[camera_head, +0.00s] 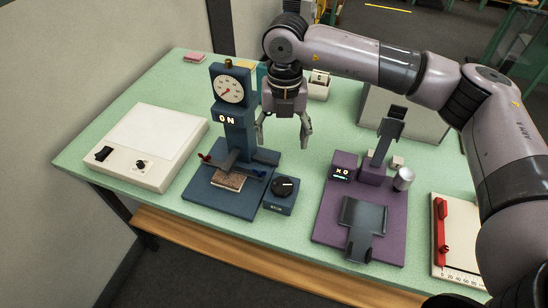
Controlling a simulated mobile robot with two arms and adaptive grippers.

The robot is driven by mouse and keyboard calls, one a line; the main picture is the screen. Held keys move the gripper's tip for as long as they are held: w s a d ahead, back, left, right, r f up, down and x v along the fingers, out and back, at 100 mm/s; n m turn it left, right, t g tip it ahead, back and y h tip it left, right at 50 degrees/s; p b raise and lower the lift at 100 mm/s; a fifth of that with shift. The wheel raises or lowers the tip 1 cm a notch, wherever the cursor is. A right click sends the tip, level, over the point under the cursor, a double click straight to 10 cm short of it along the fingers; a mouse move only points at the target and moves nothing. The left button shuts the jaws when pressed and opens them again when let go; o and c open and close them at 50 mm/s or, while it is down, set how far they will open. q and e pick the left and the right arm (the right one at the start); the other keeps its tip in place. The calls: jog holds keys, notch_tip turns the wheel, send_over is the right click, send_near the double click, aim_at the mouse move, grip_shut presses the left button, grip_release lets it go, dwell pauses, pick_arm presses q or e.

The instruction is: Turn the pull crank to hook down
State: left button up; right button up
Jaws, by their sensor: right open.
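My right gripper (283,142) is open and empty, pointing down, its two fingers apart above the table. In the picture it is just right of the blue device's column (237,132), which carries a round dial gauge (229,89) and a sign reading "ON". I cannot tell for certain which part is the pull crank. My left gripper is not in view.
A purple device (330,215) with a small display, a dark plate (363,217) and a silver cylinder (403,179) stands to the right. A white panel box (153,140) lies left. A red-handled slide (441,225) is at the right edge.

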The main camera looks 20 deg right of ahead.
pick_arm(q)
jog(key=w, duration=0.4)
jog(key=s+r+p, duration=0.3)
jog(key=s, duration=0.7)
pick_arm(e)
send_over(282, 183)
notch_tip(282, 183, down, 8)
notch_tip(282, 183, down, 6)
jog(key=shift+s+f+p, duration=0.1)
jog(key=shift+p, duration=1.15)
jog(key=shift+f, duration=1.2)
jog(key=c, duration=1.2)
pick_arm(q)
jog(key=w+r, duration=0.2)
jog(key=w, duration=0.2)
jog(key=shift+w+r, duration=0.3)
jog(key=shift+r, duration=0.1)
pick_arm(e)
jog(key=shift+o, duration=0.2)
